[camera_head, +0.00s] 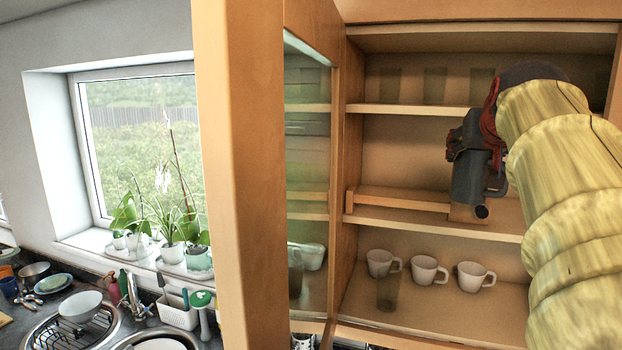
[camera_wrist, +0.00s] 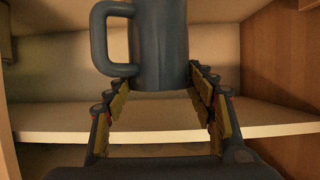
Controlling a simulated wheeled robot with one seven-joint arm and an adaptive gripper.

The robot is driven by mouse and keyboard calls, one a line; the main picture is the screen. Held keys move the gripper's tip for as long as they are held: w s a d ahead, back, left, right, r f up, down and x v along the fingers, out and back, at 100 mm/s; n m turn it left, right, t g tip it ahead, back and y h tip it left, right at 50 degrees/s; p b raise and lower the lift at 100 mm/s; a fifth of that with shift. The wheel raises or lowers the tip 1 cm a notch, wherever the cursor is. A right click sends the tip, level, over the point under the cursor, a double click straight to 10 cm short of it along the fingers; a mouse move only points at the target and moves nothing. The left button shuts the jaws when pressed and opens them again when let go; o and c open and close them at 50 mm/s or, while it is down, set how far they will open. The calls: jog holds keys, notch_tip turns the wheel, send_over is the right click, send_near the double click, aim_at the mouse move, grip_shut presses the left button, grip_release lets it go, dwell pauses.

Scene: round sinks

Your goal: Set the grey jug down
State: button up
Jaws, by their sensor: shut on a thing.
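The grey jug (camera_head: 467,182) is inside the open wall cupboard, close to upright, in front of the middle shelf (camera_head: 433,219). Its handle points right in the head view. In the wrist view the jug (camera_wrist: 160,45) fills the upper middle, with its handle on the left and its top cut off. My gripper (camera_head: 470,145) is shut on the jug, with one finger on each side; the fingers also show in the wrist view (camera_wrist: 160,85).
Several white cups, including one (camera_head: 380,263), and a greenish glass (camera_head: 387,293) stand on the shelf below. A wooden rail (camera_head: 400,200) lies on the middle shelf, left of the jug. The open cupboard door (camera_head: 222,150) stands at left. Faint glasses (camera_head: 435,85) show on the upper shelf.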

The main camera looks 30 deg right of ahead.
jog(key=w+p, duration=0.4)
jog(key=w, duration=1.3)
notch_tip(320, 180, down, 7)
jog(key=p, duration=0.1)
jog(key=shift+w, duration=0.45)
jog(key=shift+s+d, duration=0.1)
jog(key=shift+s, duration=0.05)
jog(key=o, duration=1.8)
jog(key=shift+f, duration=0.1)
